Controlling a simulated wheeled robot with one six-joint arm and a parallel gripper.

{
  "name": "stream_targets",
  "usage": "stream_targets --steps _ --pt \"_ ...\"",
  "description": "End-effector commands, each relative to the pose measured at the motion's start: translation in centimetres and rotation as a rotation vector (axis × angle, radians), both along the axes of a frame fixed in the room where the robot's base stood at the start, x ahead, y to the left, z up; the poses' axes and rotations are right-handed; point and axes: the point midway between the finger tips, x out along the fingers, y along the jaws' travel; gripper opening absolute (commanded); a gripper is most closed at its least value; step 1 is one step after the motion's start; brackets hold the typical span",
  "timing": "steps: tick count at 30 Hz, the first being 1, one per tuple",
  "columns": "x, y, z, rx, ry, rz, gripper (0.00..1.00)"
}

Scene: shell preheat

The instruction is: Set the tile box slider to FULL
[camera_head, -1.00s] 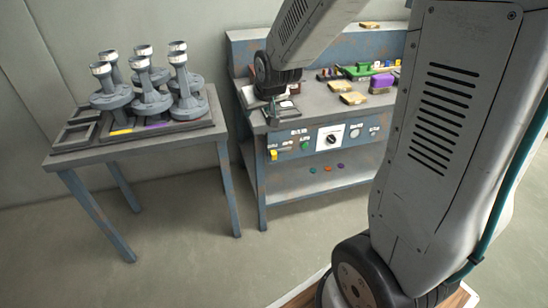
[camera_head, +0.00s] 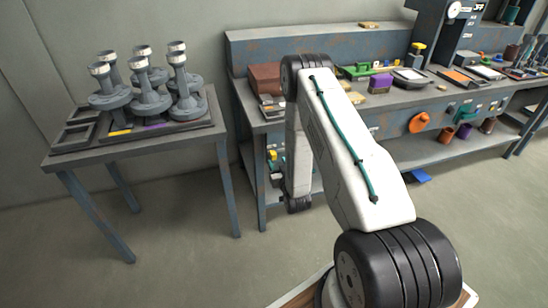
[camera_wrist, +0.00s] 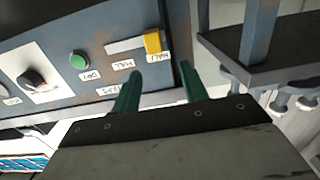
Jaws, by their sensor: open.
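The tile box slider has a yellow knob (camera_wrist: 152,42) near the right end of a pale slot (camera_wrist: 122,46) on the blue-grey front panel. Small white labels lie beside it, too blurred to read surely. In the head view, the yellow knob (camera_head: 272,155) shows at the panel's left end, close beside my arm. In the wrist view, my gripper (camera_wrist: 160,70) is open and empty, its two green fingers pointing at the panel just below the knob. The knob lies between the finger lines, apart from both.
A green button (camera_wrist: 79,61) and a black dial (camera_wrist: 32,79) sit left of the slider. A side table (camera_head: 195,140) holding several grey flanged parts stands left of the bench, with a gap between. The bench top holds a brown box (camera_head: 264,78) and other items.

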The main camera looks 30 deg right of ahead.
Motion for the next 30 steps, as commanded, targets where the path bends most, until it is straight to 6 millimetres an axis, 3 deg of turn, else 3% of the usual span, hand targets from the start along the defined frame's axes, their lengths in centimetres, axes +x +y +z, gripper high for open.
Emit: stream_targets --steps 5,19,30 --pt "-1.1 -0.2 -1.4 -0.008 -0.043 -0.009 0.44" --pt "5.1 -1.9 -1.4 -0.008 -0.048 -0.009 0.44" --pt "6.1 -2.2 -1.4 -0.008 -0.045 -0.009 0.44"
